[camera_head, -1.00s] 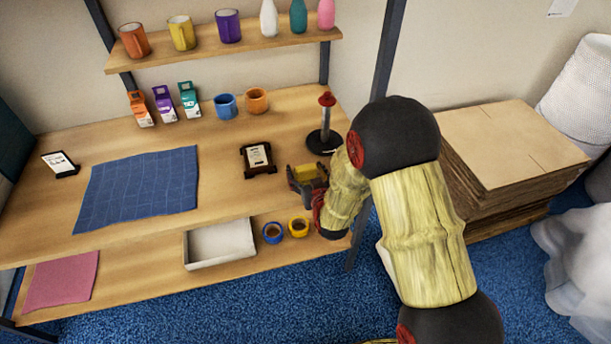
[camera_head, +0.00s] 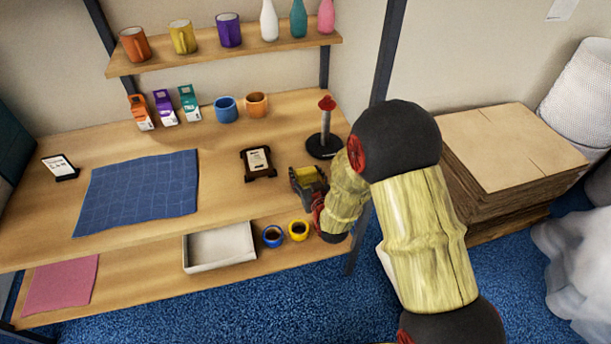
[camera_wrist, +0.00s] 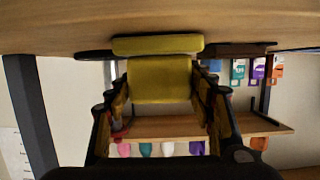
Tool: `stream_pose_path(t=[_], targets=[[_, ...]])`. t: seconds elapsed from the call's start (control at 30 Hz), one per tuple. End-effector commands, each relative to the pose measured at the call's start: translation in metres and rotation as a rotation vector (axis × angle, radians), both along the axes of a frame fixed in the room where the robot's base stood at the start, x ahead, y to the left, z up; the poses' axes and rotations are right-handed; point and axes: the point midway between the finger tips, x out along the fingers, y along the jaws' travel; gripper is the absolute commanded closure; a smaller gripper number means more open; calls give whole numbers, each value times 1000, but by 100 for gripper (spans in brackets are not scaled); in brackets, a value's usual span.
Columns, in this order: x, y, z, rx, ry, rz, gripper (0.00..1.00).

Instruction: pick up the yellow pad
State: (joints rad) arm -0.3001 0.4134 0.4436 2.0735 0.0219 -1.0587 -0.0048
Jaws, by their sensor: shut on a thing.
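The yellow pad (camera_head: 306,173) is between the jaws of my gripper (camera_head: 308,184), at the right front part of the table top. In the wrist view the pad (camera_wrist: 160,80) shows as a broad yellow face between the two fingers (camera_wrist: 160,98), with a lighter yellow strip beyond it close to the wooden surface. My gripper is shut on the pad. I cannot tell whether the pad still touches the table.
A blue cloth (camera_head: 140,190) lies further left. Stacked cardboard (camera_head: 505,150) stands at right.

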Motion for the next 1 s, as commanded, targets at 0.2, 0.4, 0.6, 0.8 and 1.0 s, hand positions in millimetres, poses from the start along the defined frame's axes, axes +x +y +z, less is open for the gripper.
stream_pose_path(t=[0.2, 0.4, 0.6, 0.8, 1.0], targets=[[1, 0, 30, 1, -5, 0, 72], [-29, 13, 70, 2, -5, 3, 72], [-69, 28, 101, 0, -2, 6, 72], [-106, 42, 118, 1, -2, 4, 72], [-125, 48, 126, 1, -2, 2, 72]])
